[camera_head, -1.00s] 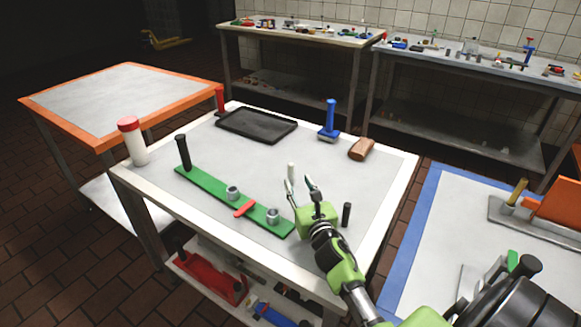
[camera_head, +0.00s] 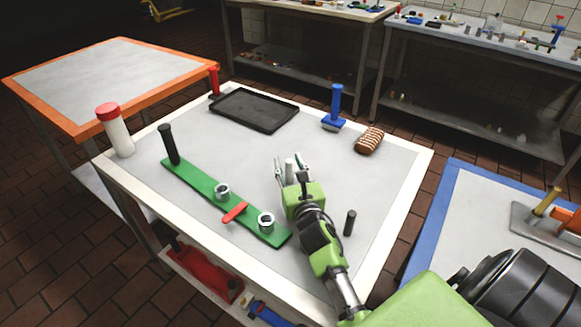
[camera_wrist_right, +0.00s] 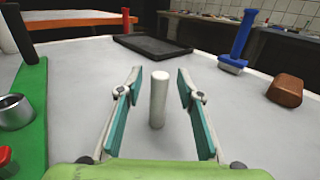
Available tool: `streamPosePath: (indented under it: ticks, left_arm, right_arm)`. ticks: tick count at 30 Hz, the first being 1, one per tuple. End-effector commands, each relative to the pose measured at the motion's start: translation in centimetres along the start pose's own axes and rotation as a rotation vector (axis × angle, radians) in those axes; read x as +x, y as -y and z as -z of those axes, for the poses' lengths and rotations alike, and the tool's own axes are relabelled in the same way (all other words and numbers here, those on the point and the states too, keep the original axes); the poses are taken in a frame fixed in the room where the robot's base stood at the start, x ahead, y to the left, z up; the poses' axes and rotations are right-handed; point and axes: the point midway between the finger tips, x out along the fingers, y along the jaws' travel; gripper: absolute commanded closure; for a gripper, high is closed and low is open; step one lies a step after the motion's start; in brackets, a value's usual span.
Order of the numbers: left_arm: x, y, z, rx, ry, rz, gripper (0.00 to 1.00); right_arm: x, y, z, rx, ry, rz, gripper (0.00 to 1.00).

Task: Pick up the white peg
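The white peg (camera_head: 289,169) stands upright on the table, and in the right wrist view the white peg (camera_wrist_right: 158,99) rises between the two teal-padded fingers. My right gripper (camera_head: 291,168) is open around the peg, with a gap on both sides; its fingers also show in the right wrist view (camera_wrist_right: 159,92). The peg's lower part is partly hidden by the gripper in the head view. My left gripper is not in view.
On the table are a green board (camera_head: 195,186) with metal cups and a black peg, a dark tray (camera_head: 256,109), a blue-handled tool (camera_head: 336,106), a brown bar (camera_head: 369,140), a short black peg (camera_head: 349,222) and a red-capped white bottle (camera_head: 119,138).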

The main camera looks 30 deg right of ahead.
Motion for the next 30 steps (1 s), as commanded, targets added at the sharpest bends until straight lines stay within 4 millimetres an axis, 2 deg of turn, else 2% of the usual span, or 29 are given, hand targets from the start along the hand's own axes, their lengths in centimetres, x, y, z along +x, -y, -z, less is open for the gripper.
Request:
streamPosePath:
  ticks: [4, 8, 12, 22, 28, 30]
  left_arm:
    - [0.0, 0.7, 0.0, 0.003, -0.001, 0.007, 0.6]
    - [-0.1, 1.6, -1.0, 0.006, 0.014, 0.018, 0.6]
    - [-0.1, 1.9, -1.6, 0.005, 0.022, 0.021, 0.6]
    - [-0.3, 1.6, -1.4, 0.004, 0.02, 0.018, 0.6]
    - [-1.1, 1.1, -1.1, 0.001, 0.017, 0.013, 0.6]
    - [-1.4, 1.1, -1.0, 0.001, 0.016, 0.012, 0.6]
  right_arm:
    - [0.0, 0.0, 0.0, 0.0, -0.001, 0.0, 0.66]
    - [0.0, 0.0, 0.0, 0.0, -0.001, 0.0, 1.0]
    - [0.0, 0.0, 0.0, 0.0, -0.001, 0.0, 1.0]
    - [0.0, 0.1, -0.5, -0.001, -0.001, 0.0, 1.0]
    - [0.1, 0.1, -3.2, -0.003, 0.002, -0.001, 1.0]
    - [-0.8, -0.4, -4.3, -0.003, 0.001, -0.003, 1.0]
